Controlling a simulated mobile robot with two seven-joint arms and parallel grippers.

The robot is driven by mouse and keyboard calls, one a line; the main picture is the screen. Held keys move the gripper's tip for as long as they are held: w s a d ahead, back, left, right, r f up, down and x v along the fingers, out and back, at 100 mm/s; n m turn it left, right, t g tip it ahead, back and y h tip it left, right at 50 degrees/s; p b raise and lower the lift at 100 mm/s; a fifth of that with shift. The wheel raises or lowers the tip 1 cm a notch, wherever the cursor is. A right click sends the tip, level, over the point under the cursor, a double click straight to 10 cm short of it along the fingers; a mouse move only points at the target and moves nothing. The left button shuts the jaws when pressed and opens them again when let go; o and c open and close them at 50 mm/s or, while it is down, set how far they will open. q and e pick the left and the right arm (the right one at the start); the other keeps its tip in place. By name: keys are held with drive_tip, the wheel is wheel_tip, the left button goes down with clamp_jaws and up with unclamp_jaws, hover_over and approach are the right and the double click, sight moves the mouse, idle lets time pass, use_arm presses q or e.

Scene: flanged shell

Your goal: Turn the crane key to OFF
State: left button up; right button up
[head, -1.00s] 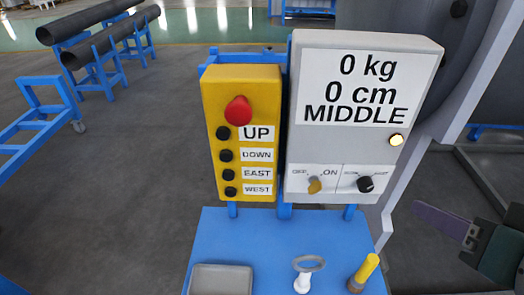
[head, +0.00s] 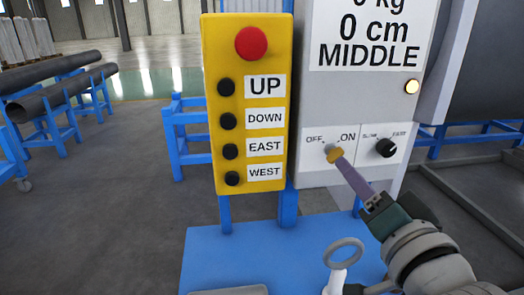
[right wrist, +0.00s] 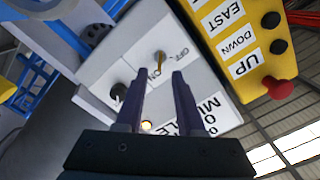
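The crane key (head: 334,153) is a small yellow key in the lower front of the grey control box (head: 312,178), between the OFF and ON labels. It also shows in the right wrist view (right wrist: 159,60). Which label it points to is hard to tell. My right gripper (head: 342,164) reaches in from the lower right, its fingertips close to the key. In the right wrist view, its two fingers (right wrist: 158,74) are apart, with the key just ahead of the gap. Contact cannot be made out. My left gripper is not in view.
A black SLOW/FAST knob (head: 386,148) sits right of the key. A lit lamp (head: 412,87) is above it. A yellow button panel (head: 240,190) with a red button (head: 251,43) stands left. Below is a blue table (head: 215,250) with a ring-topped item (head: 345,252).

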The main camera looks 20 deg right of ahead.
sight(334, 154)
drive_tip(key=x, duration=0.4)
drive_tip(key=shift+w+d, duration=0.15)
drive_tip(key=shift+w, duration=0.25)
clamp_jaws()
